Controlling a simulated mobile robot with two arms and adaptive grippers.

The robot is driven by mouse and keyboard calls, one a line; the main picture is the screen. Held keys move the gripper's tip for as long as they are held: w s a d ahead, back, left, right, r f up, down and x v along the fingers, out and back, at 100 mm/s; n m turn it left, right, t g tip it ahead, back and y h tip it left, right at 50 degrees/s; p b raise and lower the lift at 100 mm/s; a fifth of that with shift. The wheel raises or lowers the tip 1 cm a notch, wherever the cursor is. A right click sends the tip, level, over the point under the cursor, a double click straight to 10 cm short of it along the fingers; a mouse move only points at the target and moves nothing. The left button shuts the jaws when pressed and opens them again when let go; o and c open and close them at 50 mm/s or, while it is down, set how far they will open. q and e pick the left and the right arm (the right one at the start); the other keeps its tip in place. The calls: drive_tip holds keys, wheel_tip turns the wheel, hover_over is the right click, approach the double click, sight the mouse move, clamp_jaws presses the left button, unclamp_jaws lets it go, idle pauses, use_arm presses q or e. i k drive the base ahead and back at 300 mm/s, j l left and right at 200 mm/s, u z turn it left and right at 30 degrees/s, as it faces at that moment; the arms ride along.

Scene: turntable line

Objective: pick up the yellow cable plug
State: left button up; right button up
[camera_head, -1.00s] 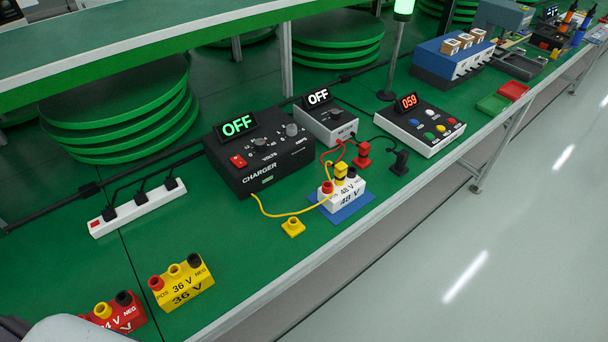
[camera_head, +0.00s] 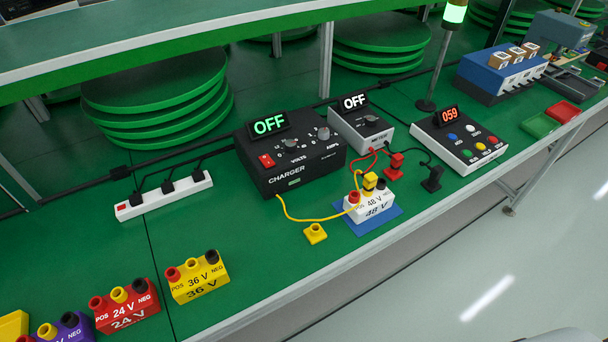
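A yellow cable (camera_head: 300,218) runs from the black charger (camera_head: 292,160) to the white 48 V battery block (camera_head: 378,203). A yellow plug (camera_head: 369,181) sits at the top of that block, at the middle post, where the cable appears to end. A separate small yellow piece with a round top (camera_head: 316,233) stands on the green bench, left of the block's blue mat (camera_head: 362,226). I cannot tell whether a cable joins it. Neither of my grippers is in view.
Red plug (camera_head: 395,166) and black plug (camera_head: 432,179) stand behind the 48 V block. Yellow 36 V (camera_head: 199,278), red 24 V (camera_head: 127,308) and purple (camera_head: 65,332) blocks line the lower left. Bare green bench lies between the 36 V block and the small yellow piece.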

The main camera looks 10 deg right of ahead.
sight(370, 180)
drive_tip(key=l+u, duration=1.2)
drive_tip(key=k+l+u, duration=0.1)
drive_tip(key=u, duration=0.35)
drive_tip(key=k+l, duration=0.05)
drive_tip(key=l, duration=0.05)
